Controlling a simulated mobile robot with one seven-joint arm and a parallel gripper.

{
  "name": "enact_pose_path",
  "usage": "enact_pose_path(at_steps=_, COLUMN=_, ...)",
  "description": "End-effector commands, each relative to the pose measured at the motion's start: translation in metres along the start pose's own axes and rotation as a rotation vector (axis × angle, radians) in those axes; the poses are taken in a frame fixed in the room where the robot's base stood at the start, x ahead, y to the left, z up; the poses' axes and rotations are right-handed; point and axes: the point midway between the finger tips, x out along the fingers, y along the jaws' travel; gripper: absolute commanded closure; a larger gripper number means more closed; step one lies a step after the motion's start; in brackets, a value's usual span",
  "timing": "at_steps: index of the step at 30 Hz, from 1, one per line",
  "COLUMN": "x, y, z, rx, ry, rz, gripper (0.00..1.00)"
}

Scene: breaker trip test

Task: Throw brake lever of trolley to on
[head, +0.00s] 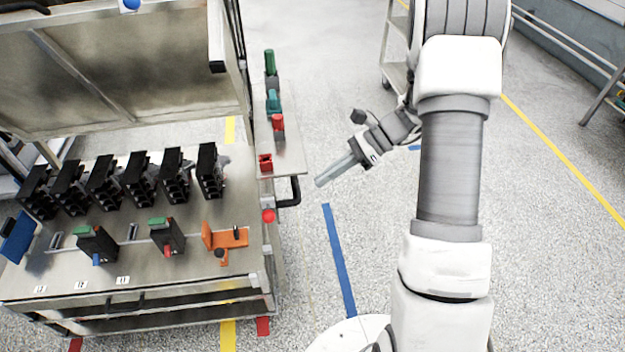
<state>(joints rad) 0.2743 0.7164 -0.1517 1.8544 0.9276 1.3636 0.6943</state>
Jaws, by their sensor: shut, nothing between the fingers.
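The trolley (262,262) is a metal bench at the left with a raised lid. A red ball knob (268,215) sits at its right edge, and it may be the brake lever's end; a lever arm and any on mark cannot be made out. A black handle (291,191) sticks out just above the knob. My gripper (320,182) is shut and empty. It points left and down, to the right of the handle and knob and apart from both.
A side shelf (291,150) holds green, teal and red items. Black breakers (209,172) and an orange bracket (232,237) are on the trolley's top. Red pieces (263,326) show at its foot. Open floor with a blue stripe (338,258) lies to the right.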

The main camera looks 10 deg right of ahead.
Motion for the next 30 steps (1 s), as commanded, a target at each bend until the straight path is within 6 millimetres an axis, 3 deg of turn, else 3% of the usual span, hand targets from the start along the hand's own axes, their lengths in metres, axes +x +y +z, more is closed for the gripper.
enact_pose_path(at_steps=9, x=0.069, y=0.001, z=0.000, rx=-0.001, ry=0.001, rz=0.006, gripper=1.00)
enact_pose_path(at_steps=15, x=0.103, y=0.001, z=0.000, rx=-0.002, ry=0.002, rz=0.004, gripper=1.00)
enact_pose_path(at_steps=21, x=0.120, y=0.001, z=0.000, rx=-0.004, ry=0.002, rz=0.002, gripper=1.00)
enact_pose_path(at_steps=30, x=0.122, y=0.000, z=0.000, rx=-0.004, ry=0.002, rz=0.000, gripper=1.00)
